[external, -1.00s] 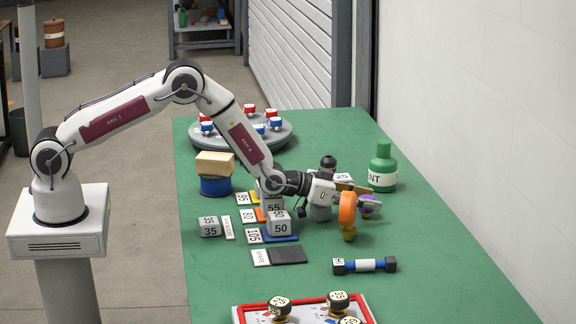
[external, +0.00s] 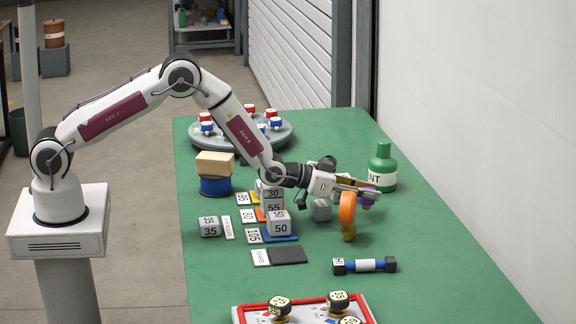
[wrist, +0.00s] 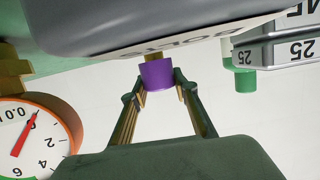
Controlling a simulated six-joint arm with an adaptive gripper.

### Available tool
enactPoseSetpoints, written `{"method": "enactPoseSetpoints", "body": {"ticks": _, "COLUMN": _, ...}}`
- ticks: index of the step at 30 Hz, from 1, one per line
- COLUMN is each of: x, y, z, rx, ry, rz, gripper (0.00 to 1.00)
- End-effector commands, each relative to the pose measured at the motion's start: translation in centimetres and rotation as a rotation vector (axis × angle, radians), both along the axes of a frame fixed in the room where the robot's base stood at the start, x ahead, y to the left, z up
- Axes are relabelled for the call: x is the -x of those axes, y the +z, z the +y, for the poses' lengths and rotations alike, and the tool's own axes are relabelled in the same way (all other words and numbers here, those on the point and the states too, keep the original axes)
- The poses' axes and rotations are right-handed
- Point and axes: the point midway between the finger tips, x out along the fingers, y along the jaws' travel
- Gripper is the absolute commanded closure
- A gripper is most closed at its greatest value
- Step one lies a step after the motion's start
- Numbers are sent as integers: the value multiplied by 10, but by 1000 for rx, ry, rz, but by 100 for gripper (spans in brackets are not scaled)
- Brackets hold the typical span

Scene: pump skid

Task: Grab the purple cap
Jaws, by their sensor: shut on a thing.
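The purple cap (wrist: 157,73) sits on a short brass stem at the edge of a large grey body with a printed label, in the upper middle of the wrist view. My gripper (wrist: 158,84) has its two fingertips on either side of the cap and is shut on it. In the external view my gripper (external: 376,192) is over the right part of the green table, behind the orange-rimmed gauge. A little purple of the cap shows beneath the fingers there; the rest is hidden.
The orange gauge (external: 347,212) stands close to my fingers; its dial (wrist: 30,140) shows at left in the wrist view. A green bottle (external: 383,170) is just behind. Numbered blocks (external: 279,224) stand to the left, and a blue dumbbell-shaped part (external: 364,265) lies in front.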

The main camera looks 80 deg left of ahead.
Motion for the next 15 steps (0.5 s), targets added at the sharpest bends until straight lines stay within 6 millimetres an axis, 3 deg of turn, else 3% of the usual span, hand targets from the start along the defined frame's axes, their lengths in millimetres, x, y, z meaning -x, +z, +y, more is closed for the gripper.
{"method": "enactPoseSetpoints", "body": {"ticks": 15, "x": 0, "y": 67, "z": 0, "rx": 0, "ry": 0, "rz": -3, "gripper": 93}}
